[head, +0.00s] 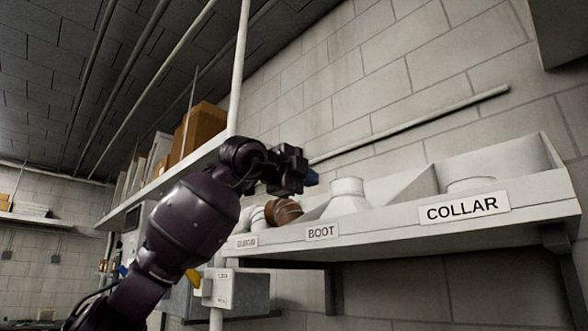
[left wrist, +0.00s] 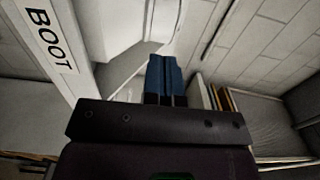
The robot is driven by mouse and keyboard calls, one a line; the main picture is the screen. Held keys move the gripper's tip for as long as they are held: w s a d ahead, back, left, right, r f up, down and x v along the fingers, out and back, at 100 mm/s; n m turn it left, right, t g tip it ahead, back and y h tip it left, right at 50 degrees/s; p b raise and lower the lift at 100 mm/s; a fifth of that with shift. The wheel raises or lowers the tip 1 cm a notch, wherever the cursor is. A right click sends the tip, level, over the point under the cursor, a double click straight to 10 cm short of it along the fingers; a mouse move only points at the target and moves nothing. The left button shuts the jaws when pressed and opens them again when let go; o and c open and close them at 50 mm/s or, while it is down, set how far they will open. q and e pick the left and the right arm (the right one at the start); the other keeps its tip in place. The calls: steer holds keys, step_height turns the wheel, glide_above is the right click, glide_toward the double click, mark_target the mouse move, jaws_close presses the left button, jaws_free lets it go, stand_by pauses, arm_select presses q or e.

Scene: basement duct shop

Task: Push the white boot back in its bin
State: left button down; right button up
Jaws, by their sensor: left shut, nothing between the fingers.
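The white boot (head: 347,196) is a white round fitting with a narrower collar on top and a wider lower part. It stands upright in the bin behind the BOOT label (head: 322,232), its lower part partly hidden by the bin's front lip. My left gripper (head: 312,178) is shut and empty, its blue fingertips just left of the boot's top in the head view, with a small gap in the picture. The left wrist view shows the blue fingers (left wrist: 165,78) together, pointing into the bin past its BOOT label (left wrist: 50,35). A pale shape behind them is cut off and unclear. My right gripper is not in view.
The white bin shelf (head: 400,222) has sloped dividers. A COLLAR bin at right holds a white fitting (head: 471,184). A brown round thing (head: 284,211) and white fittings lie left of the boot. A white post (head: 240,70) and a shelf with cardboard boxes (head: 203,125) stand behind my arm.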

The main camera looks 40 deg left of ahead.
mark_target(336, 188)
arm_select(q)
steer(key=w+p, duration=0.1)
steer(key=w, duration=0.2)
steer(key=w+p, duration=0.1)
steer(key=w, duration=0.2)
steer(key=shift+w+d+r, duration=0.1)
steer(key=shift+d, duration=0.1)
steer(key=shift+w, duration=0.4)
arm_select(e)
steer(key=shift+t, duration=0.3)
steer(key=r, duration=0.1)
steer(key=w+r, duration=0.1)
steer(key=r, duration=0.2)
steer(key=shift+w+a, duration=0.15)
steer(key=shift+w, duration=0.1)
